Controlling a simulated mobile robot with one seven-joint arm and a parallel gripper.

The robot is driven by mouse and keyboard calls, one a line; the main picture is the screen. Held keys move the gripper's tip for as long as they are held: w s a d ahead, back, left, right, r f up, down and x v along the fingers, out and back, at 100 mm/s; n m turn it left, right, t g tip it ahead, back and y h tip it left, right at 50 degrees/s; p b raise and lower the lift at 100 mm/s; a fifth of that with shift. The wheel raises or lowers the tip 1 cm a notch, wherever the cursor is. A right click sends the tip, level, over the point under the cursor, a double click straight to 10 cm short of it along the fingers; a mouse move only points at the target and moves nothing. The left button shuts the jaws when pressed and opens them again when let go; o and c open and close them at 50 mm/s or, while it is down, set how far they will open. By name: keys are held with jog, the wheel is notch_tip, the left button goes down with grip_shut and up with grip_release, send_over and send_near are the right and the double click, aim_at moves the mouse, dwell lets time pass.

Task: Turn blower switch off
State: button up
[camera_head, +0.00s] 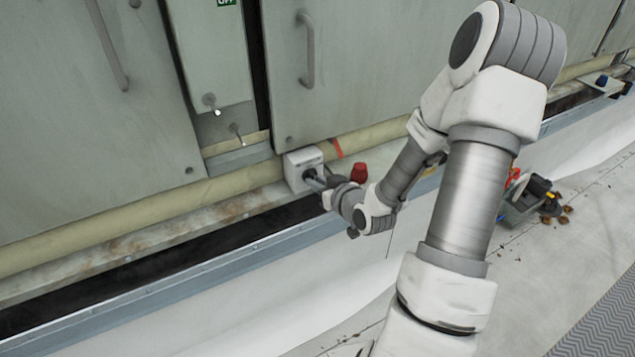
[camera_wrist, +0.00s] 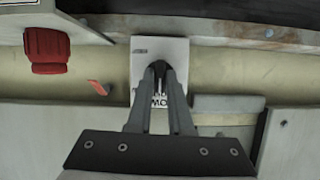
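The blower switch is a small white box (camera_head: 299,162) with a dark knob on its front, mounted low by the beige pipe. In the wrist view the box (camera_wrist: 143,56) is upside down, with printed marks partly hidden by my fingers. My gripper (camera_head: 316,180) reaches the front of the box from the right. In the wrist view my gripper's two fingertips (camera_wrist: 159,72) come close together at the dark knob, one on each side. Whether they press on it cannot be told. The knob's exact setting is hidden.
A red knob-like part (camera_head: 359,172) stands just right of the box. Grey cabinet doors with handles (camera_head: 307,50) rise behind. A dark gutter (camera_head: 150,265) runs below. A tool tray (camera_head: 522,200) lies on the roof at right. The pale front roof is mostly clear.

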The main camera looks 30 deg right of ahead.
jog(key=o, duration=0.4)
jog(key=shift+p+v, duration=8.75)
jog(key=shift+p, duration=0.8)
